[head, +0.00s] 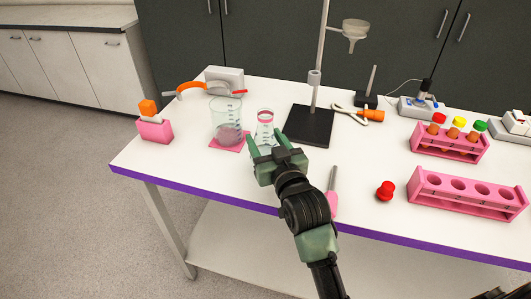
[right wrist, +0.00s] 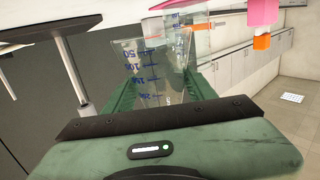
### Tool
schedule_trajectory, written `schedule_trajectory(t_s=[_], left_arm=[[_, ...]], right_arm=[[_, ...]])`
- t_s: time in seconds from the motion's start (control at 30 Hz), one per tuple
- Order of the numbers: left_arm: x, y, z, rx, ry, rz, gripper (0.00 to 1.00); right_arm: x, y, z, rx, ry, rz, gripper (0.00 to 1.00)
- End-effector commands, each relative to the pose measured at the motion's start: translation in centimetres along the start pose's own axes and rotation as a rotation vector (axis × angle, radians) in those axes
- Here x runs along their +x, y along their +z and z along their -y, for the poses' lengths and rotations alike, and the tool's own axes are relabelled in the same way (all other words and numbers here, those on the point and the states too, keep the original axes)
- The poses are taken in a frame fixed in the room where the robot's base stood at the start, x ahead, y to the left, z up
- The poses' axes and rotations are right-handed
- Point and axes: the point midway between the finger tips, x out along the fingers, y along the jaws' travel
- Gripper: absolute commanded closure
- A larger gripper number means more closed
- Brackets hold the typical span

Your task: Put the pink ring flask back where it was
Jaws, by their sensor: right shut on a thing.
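The pink ring flask (head: 264,128) is clear glass with a pink ring at its neck. In the head view it is upright, just right of a large beaker. My right gripper (head: 277,138) is shut on it, with a green finger on each side. The right wrist view looks upside down and shows the flask's blue-marked glass (right wrist: 150,75) between the fingers (right wrist: 160,92). The flask's base is hidden behind the gripper in the head view; I cannot tell whether it touches the table. My left gripper is not in view.
The beaker (head: 226,124) stands on a pink mat (head: 231,145), close to the flask. A dark stand base (head: 308,127) is right of it. A pink-handled tool (head: 332,203), red stopper (head: 385,191) and pink rack (head: 468,197) lie rightward. The table's left front is clear.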

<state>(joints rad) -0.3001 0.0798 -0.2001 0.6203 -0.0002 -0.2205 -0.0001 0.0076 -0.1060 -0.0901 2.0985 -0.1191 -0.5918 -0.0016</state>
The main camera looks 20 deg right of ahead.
Motion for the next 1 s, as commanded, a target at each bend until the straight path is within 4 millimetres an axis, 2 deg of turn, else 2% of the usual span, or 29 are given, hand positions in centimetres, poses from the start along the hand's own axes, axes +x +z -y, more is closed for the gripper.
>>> schedule_trajectory(t_s=[0.2, 0.3, 0.7, 0.73, 0.8, 1.0], left_arm=[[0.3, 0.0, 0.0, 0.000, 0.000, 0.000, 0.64], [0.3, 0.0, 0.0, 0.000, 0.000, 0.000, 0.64], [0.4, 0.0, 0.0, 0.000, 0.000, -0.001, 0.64], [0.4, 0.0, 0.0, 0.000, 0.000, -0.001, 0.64], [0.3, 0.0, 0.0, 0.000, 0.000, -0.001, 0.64], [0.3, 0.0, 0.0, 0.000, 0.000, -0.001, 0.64]], right_arm=[[0.1, 3.2, 0.0, 0.000, 0.000, 0.004, 1.00], [0.2, 4.0, 0.0, 0.000, 0.000, 0.002, 1.00], [0.2, 4.4, 0.0, 0.000, 0.000, 0.000, 1.00], [0.2, 4.4, 0.0, 0.000, 0.000, 0.002, 0.36], [0.2, 4.4, 0.0, 0.000, 0.000, 0.002, 0.22], [0.2, 4.4, 0.0, 0.000, 0.000, 0.002, 0.22]])
